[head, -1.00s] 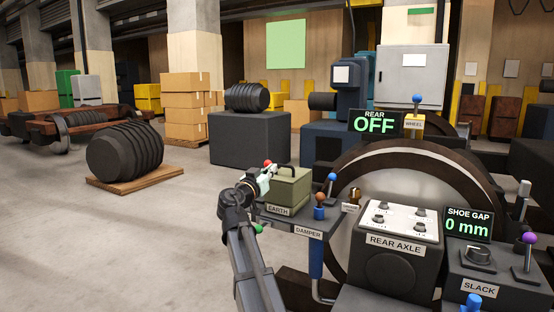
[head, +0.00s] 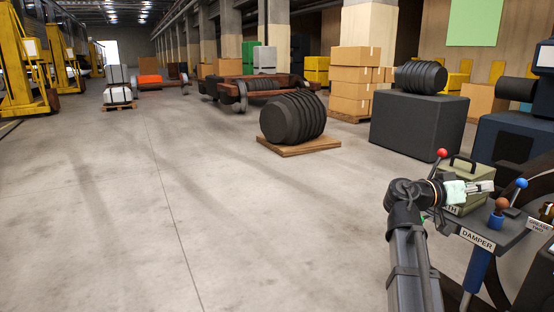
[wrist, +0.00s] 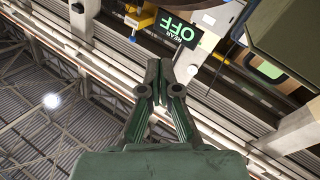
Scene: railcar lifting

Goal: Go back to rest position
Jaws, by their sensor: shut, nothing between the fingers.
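My gripper (head: 482,187) is at the right of the head view, on my arm that rises from the bottom edge. It is level with the olive-green box (head: 466,178) and overlaps it in the picture; I cannot tell whether they touch. In the wrist view my gripper (wrist: 163,66) points up the picture with its fingers together and nothing between them. A panel reading REAR OFF (wrist: 180,30) shows beyond the fingertips.
A shelf labelled DAMPER (head: 478,240) with a brown-knobbed lever (head: 502,205) and a blue-knobbed lever (head: 520,184) stands by my gripper. A red-knobbed lever (head: 441,153) rises beside the box. A ribbed black cylinder (head: 293,118) lies on a pallet. Open floor fills the left.

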